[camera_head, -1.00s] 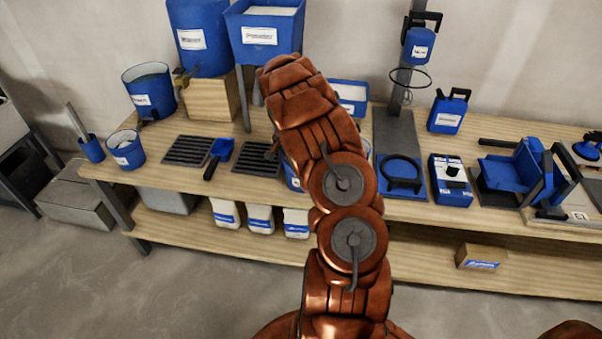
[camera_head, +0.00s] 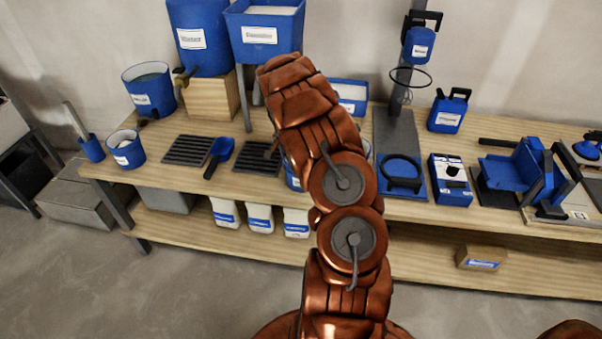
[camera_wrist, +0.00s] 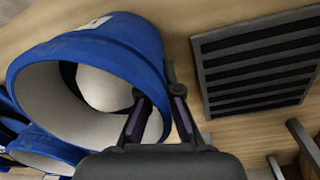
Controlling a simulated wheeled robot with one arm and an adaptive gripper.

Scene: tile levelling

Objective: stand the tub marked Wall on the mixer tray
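A blue tub with a pale inside (camera_wrist: 45,110) fills the left of the wrist view, its mouth towards the camera. A pale rounded shape shows inside it. Its label is too cut off to read. My gripper (camera_wrist: 155,85) is at the tub's right rim, one finger over the mouth and one outside the wall, with a gap between the fingertips. In the head view my arm hides the gripper and most of a blue tub (camera_head: 292,178). The blue mixer tray (camera_head: 403,192), with a black ring on it, lies right of my arm, below the mixer (camera_head: 420,45) and its whisk.
Two dark grates (camera_head: 188,150) and a blue scoop (camera_head: 220,152) lie left of my arm; a grate (camera_wrist: 258,62) also shows in the wrist view. A blue box (camera_head: 450,180) and a jug (camera_head: 448,112) stand right of the tray. A raised blue bin (camera_head: 262,35) stands behind.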

